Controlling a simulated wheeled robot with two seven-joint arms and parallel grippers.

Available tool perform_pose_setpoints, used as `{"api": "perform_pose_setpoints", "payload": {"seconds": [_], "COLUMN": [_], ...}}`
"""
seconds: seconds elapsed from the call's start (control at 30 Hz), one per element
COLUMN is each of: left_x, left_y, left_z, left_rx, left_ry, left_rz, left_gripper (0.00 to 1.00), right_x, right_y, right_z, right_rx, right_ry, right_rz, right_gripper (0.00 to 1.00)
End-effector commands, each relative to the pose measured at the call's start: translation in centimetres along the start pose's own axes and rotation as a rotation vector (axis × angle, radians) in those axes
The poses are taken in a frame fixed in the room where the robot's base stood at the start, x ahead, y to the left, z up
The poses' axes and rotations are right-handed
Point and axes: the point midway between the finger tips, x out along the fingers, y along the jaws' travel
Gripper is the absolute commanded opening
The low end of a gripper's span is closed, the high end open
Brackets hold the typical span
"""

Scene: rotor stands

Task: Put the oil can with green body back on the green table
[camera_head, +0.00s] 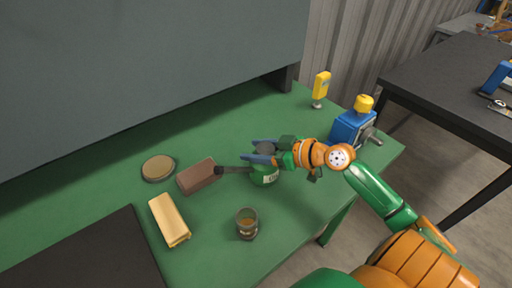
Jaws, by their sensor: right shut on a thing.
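The oil can with green body (264,179) is over the right part of the green table (215,241), its dark spout pointing left toward a brown block. My right gripper (262,158), with blue fingers, reaches in from the right and is shut on the oil can. The fingers and wrist hide part of the can's top. I cannot tell whether the can's base touches the table. My left gripper is not in view.
Near the can are the brown block (196,176), a round tin (158,168), a yellow block (169,220) and a small glass cup (247,222). A blue machine (349,128) and a yellow device (321,88) stand behind right. A dark mat (92,255) lies front left.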

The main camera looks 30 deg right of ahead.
Motion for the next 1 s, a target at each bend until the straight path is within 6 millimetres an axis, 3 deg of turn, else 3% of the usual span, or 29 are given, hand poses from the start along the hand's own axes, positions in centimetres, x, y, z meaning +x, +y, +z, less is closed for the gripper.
{"api": "perform_pose_setpoints", "payload": {"seconds": [0.27,0.3,0.4,0.77,1.0], "left_x": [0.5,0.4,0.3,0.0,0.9], "left_y": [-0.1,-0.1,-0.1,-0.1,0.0], "left_z": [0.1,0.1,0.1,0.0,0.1], "left_rx": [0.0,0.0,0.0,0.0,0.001], "left_ry": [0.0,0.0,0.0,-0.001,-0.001], "left_rz": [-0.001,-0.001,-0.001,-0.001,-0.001], "left_gripper": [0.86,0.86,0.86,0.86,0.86], "right_x": [0.1,0.1,0.1,-0.3,-4.1], "right_y": [0.0,0.0,0.0,0.0,0.0], "right_z": [0.4,0.3,0.2,0.0,0.2], "right_rx": [0.0,0.0,0.001,0.002,0.005], "right_ry": [0.001,0.0,0.0,-0.001,-0.001], "right_rz": [0.0,-0.001,-0.001,-0.001,0.0], "right_gripper": [0.0,0.66,0.88,0.88,0.88]}}
